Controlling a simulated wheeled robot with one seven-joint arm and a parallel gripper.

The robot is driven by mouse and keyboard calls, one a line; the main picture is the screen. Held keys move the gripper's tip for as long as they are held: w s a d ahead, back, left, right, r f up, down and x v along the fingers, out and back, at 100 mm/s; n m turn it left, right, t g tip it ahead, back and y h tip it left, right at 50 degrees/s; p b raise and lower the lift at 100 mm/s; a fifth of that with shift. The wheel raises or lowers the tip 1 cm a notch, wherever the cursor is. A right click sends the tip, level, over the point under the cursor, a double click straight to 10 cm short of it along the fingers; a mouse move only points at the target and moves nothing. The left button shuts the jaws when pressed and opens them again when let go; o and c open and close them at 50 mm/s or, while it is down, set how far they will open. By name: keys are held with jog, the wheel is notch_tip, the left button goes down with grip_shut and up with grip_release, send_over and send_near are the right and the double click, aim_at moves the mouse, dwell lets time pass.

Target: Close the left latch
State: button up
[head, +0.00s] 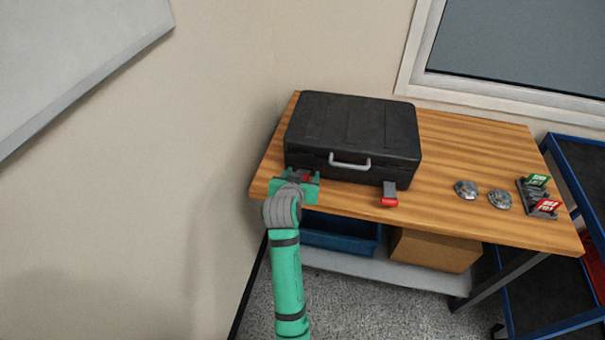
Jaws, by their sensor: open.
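A black case (352,130) with its lid down lies on the wooden table. A grey handle (349,162) is on its front. The left latch (306,178) shows as a small red piece at the case's front left, mostly hidden by my gripper. The right latch (389,195), grey with a red tip, sticks out from the front right of the case. My gripper (302,178) is open, at the left latch. I cannot tell whether the fingers touch the latch or how far it is turned.
Two silver round parts (483,195) and a small stand with green and red tags (539,196) are on the right of the wooden table (470,150). A blue bin (338,235) and a cardboard box (436,249) sit on the shelf below. A blue cart (570,175) stands at right. A wall is close at left.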

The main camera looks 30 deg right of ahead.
jog(key=v, duration=0.9)
jog(key=shift+d, duration=0.1)
